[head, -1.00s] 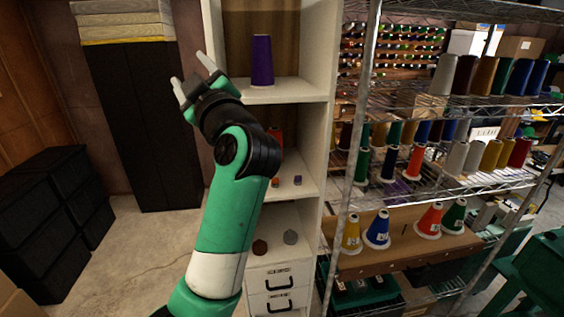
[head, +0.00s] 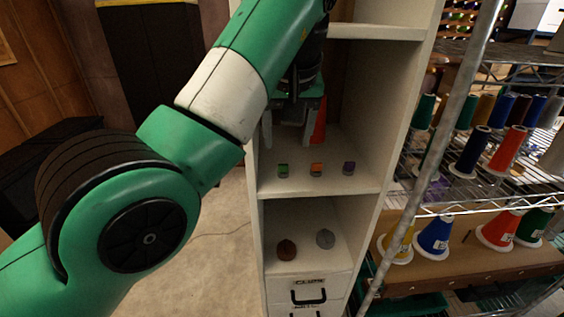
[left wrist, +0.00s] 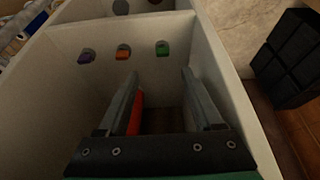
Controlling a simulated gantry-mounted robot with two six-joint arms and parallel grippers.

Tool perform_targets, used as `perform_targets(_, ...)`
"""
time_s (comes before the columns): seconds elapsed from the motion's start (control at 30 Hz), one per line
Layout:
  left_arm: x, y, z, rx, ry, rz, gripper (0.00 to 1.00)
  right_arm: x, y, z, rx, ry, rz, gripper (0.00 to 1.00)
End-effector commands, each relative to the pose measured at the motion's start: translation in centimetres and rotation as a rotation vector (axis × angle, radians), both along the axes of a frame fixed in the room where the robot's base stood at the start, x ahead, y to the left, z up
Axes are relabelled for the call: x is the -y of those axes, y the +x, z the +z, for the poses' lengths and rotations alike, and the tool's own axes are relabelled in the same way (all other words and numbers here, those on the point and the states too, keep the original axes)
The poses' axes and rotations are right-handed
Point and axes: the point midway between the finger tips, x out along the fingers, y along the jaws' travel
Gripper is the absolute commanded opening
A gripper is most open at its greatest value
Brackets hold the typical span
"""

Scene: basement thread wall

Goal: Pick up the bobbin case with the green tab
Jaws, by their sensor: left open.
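The bobbin case with the green tab (head: 283,171) stands on the middle shelf of a white cabinet, leftmost of a row of three. In the left wrist view it is the rightmost of the row (left wrist: 162,48). My left gripper (head: 288,138) is open and empty inside that compartment, above and behind the row. In the left wrist view its fingers (left wrist: 160,74) point toward the cases, apart from them. My right gripper is not in view.
Cases with an orange tab (head: 317,170) and a purple tab (head: 348,168) stand beside it. A red cone (head: 319,122) stands behind, close to my gripper. The cabinet's right side wall (head: 402,90) bounds the compartment. Two round things (head: 287,250) lie on the shelf below.

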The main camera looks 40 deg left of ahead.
Motion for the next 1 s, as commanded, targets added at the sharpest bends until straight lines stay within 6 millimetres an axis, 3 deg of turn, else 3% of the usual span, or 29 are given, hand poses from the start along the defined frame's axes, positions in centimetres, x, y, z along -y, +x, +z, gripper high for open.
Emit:
perform_targets(0.5, -0.5, 0.2, -2.5, -0.015, -0.015, -0.014, 0.67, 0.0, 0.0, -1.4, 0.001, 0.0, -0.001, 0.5)
perform_targets(0.8, -2.1, 1.0, -6.8, -0.015, -0.013, -0.013, 0.67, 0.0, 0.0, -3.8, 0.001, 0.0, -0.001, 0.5)
perform_targets(1.0, -2.2, 1.2, -6.9, -0.014, -0.013, -0.014, 0.67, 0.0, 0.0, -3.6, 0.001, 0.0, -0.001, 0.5)
